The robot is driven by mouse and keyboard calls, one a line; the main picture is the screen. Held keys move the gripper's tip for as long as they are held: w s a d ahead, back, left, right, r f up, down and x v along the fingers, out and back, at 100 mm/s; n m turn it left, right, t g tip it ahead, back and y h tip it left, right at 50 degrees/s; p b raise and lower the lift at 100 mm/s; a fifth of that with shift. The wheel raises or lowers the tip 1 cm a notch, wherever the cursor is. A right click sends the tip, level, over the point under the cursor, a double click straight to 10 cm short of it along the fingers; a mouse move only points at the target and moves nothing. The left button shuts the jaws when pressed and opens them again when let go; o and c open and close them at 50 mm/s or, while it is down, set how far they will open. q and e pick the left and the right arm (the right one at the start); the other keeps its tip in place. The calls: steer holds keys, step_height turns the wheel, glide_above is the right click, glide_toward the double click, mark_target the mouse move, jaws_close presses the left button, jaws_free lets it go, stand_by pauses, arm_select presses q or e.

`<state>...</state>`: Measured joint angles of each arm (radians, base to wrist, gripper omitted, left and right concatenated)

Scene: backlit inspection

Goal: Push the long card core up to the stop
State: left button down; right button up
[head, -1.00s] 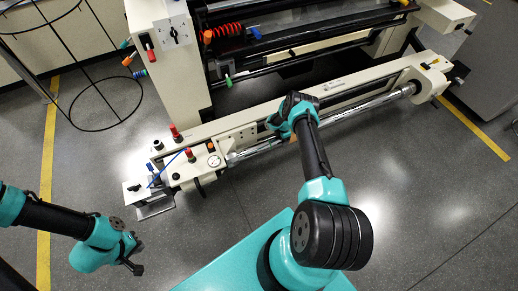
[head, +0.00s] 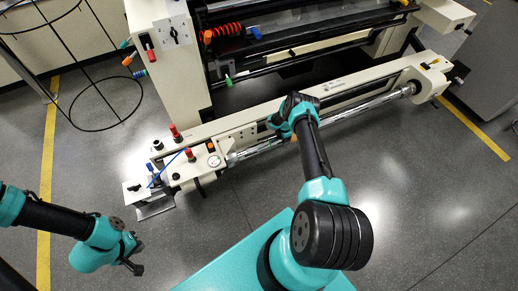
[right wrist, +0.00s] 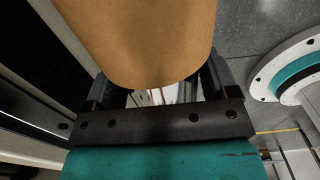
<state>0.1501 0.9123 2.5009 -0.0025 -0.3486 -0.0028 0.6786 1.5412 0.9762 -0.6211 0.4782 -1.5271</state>
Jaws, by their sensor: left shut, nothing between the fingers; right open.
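The brown card core (right wrist: 140,35) fills the top of the right wrist view, with its rounded near edge close to the gripper's crossbar. My right gripper (right wrist: 160,92) is open, with a dark finger showing at either side of the core. I cannot tell whether they touch it. In the head view my right wrist covers most of the core, over the left half of the shiny shaft (head: 352,111). My left gripper (head: 134,267) is shut and empty at the lower left, well away from the shaft. I cannot make out the stop clearly.
The cream machine frame (head: 160,70) stands behind the shaft. A black wire stand (head: 105,100) is at the upper left. Floor at the lower right is clear.

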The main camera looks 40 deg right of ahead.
steer(key=shift+w+a, duration=0.1)
steer(key=shift+a, duration=0.35)
steer(key=shift+r, duration=4.5)
step_height(320, 180, up, 17)
steer(key=shift+r, duration=0.2)
